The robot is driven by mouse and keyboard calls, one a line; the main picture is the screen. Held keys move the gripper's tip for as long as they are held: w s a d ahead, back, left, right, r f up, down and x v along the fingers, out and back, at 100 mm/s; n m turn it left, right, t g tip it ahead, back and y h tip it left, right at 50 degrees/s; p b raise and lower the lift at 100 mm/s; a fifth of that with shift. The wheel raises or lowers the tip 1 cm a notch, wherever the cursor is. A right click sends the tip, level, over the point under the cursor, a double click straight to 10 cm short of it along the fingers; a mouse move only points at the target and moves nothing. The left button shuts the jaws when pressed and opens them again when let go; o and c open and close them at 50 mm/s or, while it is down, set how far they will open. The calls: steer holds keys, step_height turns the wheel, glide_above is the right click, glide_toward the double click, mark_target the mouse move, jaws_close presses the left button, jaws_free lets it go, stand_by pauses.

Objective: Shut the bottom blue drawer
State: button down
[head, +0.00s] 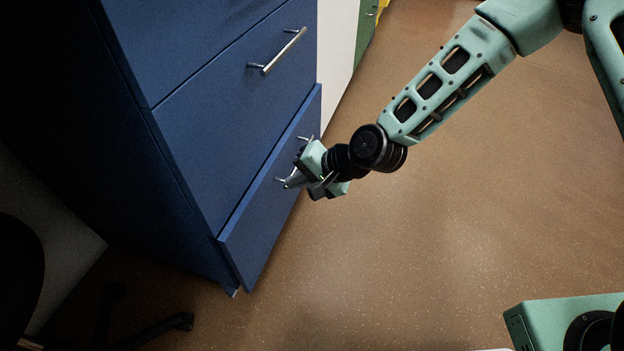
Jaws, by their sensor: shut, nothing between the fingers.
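The bottom blue drawer (262,226) is the lowest front of the blue cabinet (135,135) at the left of the head view. Its front stands out a little from the cabinet, with a narrow dark gap along its upper left edge. My gripper (287,183) is shut and empty at the drawer's bar handle (279,180). It covers the middle of the handle. I cannot tell whether its fingertips touch the handle or the drawer front.
The drawer above (240,110), with a metal bar handle (277,52), looks flush. Dark chair legs (150,325) are at the lower left. A white panel (337,45) stands behind the cabinet.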

mark_target(259, 177)
steer(key=a, duration=0.1)
steer(key=w+a+b, duration=0.1)
steer(key=a+f, duration=0.1)
steer(key=shift+w+a+f, duration=0.1)
steer(key=shift+w+a, duration=0.05)
steer(key=shift+a, duration=0.2)
steer(key=shift+w+a+b, duration=0.2)
steer(key=shift+a+b, duration=0.2)
steer(key=shift+a, duration=0.15)
steer(key=shift+w+a+r+p, duration=0.15)
steer(key=shift+a+r+p, duration=0.1)
steer(key=shift+a+p, duration=0.15)
steer(key=shift+w+a, duration=0.35)
steer(key=shift+a, duration=0.5)
